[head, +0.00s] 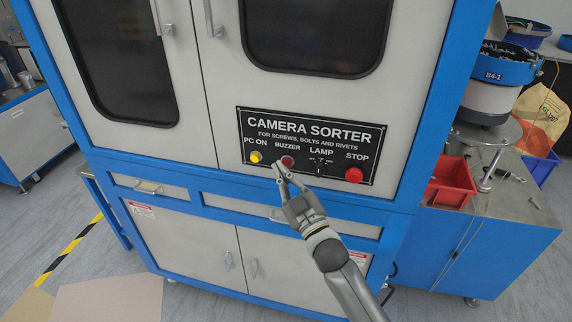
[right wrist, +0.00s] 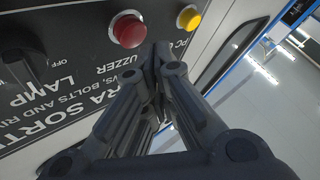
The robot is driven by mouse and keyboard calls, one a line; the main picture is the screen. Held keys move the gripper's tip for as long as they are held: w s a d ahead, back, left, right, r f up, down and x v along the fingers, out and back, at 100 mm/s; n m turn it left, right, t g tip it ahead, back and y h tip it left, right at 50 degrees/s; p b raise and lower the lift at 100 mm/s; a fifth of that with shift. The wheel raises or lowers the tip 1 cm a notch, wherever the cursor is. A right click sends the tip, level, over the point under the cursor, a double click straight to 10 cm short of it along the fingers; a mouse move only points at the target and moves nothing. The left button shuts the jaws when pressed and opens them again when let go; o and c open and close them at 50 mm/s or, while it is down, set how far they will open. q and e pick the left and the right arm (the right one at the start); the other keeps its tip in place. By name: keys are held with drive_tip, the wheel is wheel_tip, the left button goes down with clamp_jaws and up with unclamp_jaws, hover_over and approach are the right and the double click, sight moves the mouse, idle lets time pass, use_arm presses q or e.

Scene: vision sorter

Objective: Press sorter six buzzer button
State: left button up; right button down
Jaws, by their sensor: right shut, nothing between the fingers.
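The red buzzer button (head: 287,162) sits on the black control panel (head: 311,172) of the camera sorter, under the BUZZER label. It also shows in the right wrist view as a round red button (right wrist: 129,31). My right gripper (head: 280,168) is shut and empty, with its fingertips right at the buzzer button in the head view. In the right wrist view the fingertips (right wrist: 158,55) are just beside and below the button; I cannot tell whether they touch it. My left gripper is not in view.
A yellow PC ON button (head: 256,157) is left of the buzzer. A lamp switch (head: 319,165) and a red STOP button (head: 354,175) are to its right. A red bin (head: 451,182) stands on the blue side cabinet at the right. Drawer and door handles stick out below.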

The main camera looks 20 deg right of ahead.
idle(0.4)
drive_tip(key=shift+w+d, duration=0.25)
drive_tip(key=shift+w, duration=0.1)
drive_tip(key=shift+w+d, duration=0.2)
drive_tip(key=shift+w, duration=0.15)
idle(0.8)
drive_tip(key=shift+s, duration=0.1)
drive_tip(key=shift+s+a, duration=0.45)
drive_tip(key=shift+s, duration=0.2)
drive_tip(key=shift+p, duration=0.3)
drive_tip(key=shift+s+a+p, duration=0.35)
drive_tip(key=shift+s+a, duration=0.35)
drive_tip(key=shift+s, duration=0.35)
drive_tip(key=shift+s+a+p, duration=0.35)
drive_tip(key=shift+s+a, duration=0.35)
drive_tip(key=shift+s, duration=0.3)
